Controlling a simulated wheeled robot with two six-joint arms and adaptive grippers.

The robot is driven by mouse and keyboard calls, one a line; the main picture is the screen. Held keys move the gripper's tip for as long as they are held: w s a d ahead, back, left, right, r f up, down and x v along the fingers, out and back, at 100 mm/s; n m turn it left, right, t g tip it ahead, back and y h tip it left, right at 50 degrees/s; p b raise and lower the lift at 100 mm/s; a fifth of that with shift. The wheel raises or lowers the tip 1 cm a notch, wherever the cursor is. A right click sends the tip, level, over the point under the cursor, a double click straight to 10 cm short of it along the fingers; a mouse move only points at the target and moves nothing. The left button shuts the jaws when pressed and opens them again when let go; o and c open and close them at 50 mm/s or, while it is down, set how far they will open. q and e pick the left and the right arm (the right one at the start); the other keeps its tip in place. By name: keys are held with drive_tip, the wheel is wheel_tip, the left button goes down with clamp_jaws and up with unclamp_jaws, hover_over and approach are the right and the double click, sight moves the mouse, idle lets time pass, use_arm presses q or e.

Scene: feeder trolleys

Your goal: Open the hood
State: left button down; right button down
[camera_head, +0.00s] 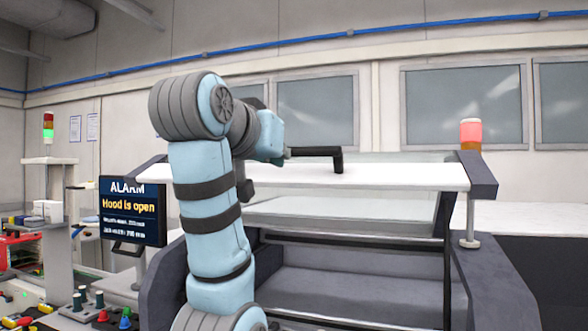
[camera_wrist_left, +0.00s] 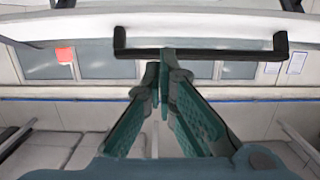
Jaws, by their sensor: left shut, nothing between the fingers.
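The hood (camera_head: 400,179) is a white panel, raised and lying nearly level over the grey machine, which is open below it. Its black handle (camera_head: 318,152) stands on the panel's top side. In the left wrist view the handle (camera_wrist_left: 225,54) is a long dark bar with bent ends. My left gripper (camera_head: 284,154) is at the left end of the visible handle, partly hidden behind my wrist. In the left wrist view my left gripper (camera_wrist_left: 160,68) is shut and empty, its fingertips overlapping the bar; I cannot tell whether they touch. My right gripper is out of view.
A screen (camera_head: 132,207) at the left reads "ALARM" and "Hood is open". A signal lamp (camera_head: 471,134) glows red at the hood's right side; another lamp (camera_head: 48,128) glows green at far left. Small coloured parts (camera_head: 100,310) sit on a bench at lower left.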

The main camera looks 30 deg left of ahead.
use_arm(q)
wheel_tip(320, 180, up, 11)
drive_tip(key=w+g+p, duration=0.2)
drive_tip(key=w+p, duration=0.1)
drive_tip(key=p, duration=0.3)
approach(304, 148)
wheel_tip(304, 148, up, 3)
drive_tip(key=w, duration=0.2)
drive_tip(key=p+x, duration=0.1)
drive_tip(key=x, duration=0.2)
drive_tip(key=p+x, duration=0.2)
drive_tip(key=x, duration=0.2)
drive_tip(key=p+x, duration=0.2)
drive_tip(key=x, duration=0.1)
drive_tip(key=shift+w+a+r, duration=0.1)
drive_tip(key=shift+w+a, duration=0.2)
drive_tip(key=shift+w, duration=0.05)
drive_tip(key=s+f+b, duration=0.2)
drive_tip(key=b, duration=0.1)
drive_tip(key=s+f+b, duration=0.1)
drive_tip(key=b, duration=0.1)
drive_tip(key=shift+d, duration=0.25)
drive_tip(key=shift+s+r, duration=0.1)
drive_tip(key=shift+s, duration=0.1)
drive_tip(key=shift+s+d+r, duration=0.1)
drive_tip(key=shift+r, duration=0.05)
